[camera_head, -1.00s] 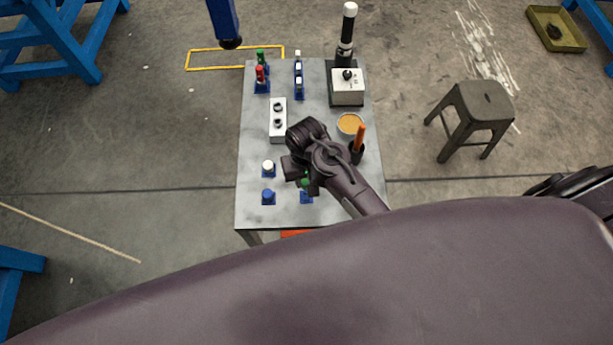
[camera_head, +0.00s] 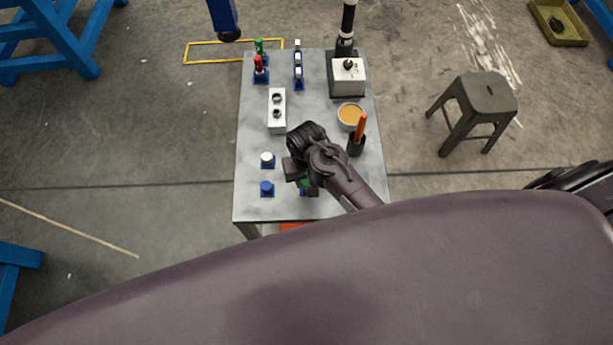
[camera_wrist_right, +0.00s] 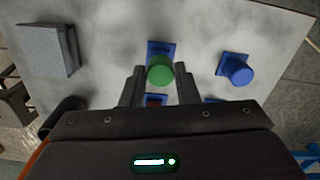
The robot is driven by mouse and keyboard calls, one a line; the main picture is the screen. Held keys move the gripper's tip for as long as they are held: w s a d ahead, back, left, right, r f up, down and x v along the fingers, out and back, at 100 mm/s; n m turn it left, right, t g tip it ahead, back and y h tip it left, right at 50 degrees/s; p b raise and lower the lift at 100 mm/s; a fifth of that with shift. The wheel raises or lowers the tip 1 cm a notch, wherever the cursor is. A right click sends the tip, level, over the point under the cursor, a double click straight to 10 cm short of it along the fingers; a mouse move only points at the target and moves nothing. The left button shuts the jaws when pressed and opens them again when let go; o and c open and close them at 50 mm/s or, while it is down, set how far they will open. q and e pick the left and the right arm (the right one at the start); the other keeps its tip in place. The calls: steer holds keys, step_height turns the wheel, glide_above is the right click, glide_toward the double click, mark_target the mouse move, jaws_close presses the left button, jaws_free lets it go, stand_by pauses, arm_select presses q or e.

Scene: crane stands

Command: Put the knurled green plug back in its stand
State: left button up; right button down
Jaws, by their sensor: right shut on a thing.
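The green plug (camera_wrist_right: 160,71) is between the two fingers of my right gripper (camera_wrist_right: 160,83), which is shut on it. In the head view the plug (camera_head: 306,184) is mostly hidden by the right gripper (camera_head: 305,186) near the table's front edge. A blue stand (camera_wrist_right: 161,46) shows directly behind the plug in the wrist view, and its edge (camera_head: 303,194) shows below the gripper in the head view. The plug overlaps this stand in both views. I cannot tell whether it is seated in it or above it. My left gripper is not in view.
A blue plug (camera_head: 267,187) and a white plug (camera_head: 267,158) stand to the left. The grey table (camera_head: 255,209) has clear patches.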

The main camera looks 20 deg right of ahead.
mark_target(306, 182)
steer(key=shift+f+b, duration=0.4)
steer(key=shift+f, duration=0.45)
steer(key=c, duration=1)
jaws_free()
steer(key=shift+c, duration=0.2)
step_height(306, 182, up, 3)
steer(key=p, duration=0.3)
steer(key=shift+r, duration=1)
